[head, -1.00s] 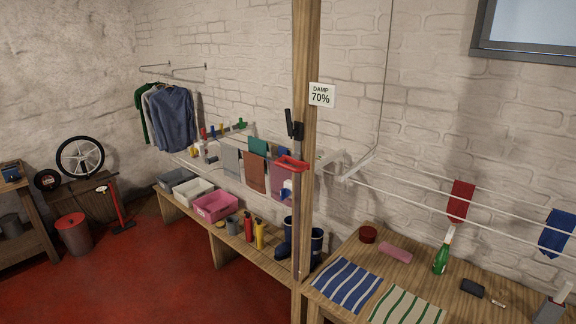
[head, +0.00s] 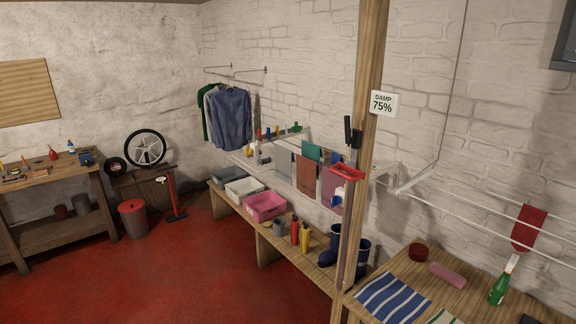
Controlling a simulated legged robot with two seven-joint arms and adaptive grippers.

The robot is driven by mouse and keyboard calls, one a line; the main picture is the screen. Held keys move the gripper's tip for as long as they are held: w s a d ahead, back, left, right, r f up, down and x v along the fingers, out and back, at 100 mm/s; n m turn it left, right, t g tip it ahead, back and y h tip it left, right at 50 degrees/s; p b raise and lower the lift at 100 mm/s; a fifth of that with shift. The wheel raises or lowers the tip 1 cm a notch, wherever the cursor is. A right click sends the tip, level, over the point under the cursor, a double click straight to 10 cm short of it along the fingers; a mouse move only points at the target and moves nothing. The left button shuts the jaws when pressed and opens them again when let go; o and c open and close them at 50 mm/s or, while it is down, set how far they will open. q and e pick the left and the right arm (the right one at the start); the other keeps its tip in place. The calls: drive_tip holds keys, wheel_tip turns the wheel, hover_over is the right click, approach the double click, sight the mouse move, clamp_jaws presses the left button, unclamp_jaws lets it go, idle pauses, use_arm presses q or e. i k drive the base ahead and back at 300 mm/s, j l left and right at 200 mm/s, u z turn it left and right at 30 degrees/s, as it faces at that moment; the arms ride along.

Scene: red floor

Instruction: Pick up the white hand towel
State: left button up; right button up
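I cannot make out a clearly white hand towel. Several cloths hang on the white wall rack behind the wooden post: a pale grey cloth (head: 283,165), a teal cloth (head: 312,151), a reddish-brown cloth (head: 306,176) and a purple cloth (head: 328,186). They partly overlap. A dark red cloth (head: 528,228) hangs on the rack lines at the right. A blue-and-white striped cloth (head: 392,299) lies flat on the right wooden table. Neither of my grippers is in view.
A wooden post (head: 361,150) stands in front of the rack. A low bench (head: 266,243) holds bins, bottles and dark boots (head: 332,247). A green bottle (head: 499,286) stands on the right table (head: 408,270). The red floor (head: 190,275) is clear at centre left.

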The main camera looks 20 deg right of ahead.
sight(284, 157)
drive_tip(key=z, duration=2.2)
drive_tip(key=u, duration=1.7)
drive_tip(key=i+j, duration=0.15)
drive_tip(key=i, duration=0.2)
drive_tip(key=i+j, duration=0.15)
drive_tip(key=i, duration=0.15)
